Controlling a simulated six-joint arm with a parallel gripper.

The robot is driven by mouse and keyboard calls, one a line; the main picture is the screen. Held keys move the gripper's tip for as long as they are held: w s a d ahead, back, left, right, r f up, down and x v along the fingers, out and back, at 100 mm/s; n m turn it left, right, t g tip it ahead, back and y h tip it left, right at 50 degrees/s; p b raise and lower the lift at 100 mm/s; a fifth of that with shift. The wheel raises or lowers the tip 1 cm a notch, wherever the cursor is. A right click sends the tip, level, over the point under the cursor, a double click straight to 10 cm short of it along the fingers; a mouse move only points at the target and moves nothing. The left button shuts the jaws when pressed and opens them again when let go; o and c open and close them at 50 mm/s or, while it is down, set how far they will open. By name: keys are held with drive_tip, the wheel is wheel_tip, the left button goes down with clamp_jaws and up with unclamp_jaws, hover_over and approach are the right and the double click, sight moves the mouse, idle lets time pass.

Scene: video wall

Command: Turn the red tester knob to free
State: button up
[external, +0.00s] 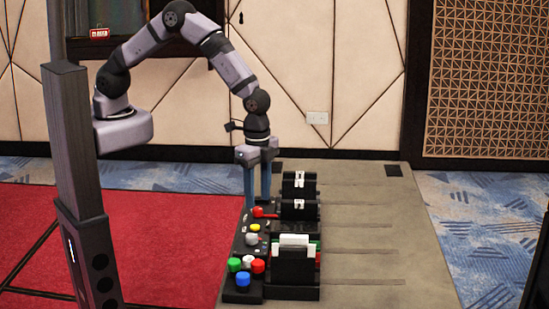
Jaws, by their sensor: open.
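The red tester knob (262,213) sits on the black control panel (238,243), towards its far end. It has a handle-like red part pointing right. Its markings are too small to read, so I cannot tell which setting it points at. My gripper (257,203) points straight down above the far end of the panel. Its two blue fingers are apart with nothing seen between them. The fingertips are close to the red knob, just behind it in the picture; I cannot tell whether they touch it.
Nearer on the panel are a yellow button (255,227), a grey knob (252,239) and several coloured buttons, including a blue one (243,279). Black holders (298,208) stand to the right, one with white cards (294,240). The table's right side (365,230) is mostly clear.

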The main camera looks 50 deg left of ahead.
sight(258, 208)
drive_tip(key=shift+f+p, duration=0.3)
drive_tip(key=shift+f, duration=1.2)
drive_tip(key=shift+c, duration=0.7)
clamp_jaws()
drive_tip(key=c, duration=0.9)
unclamp_jaws()
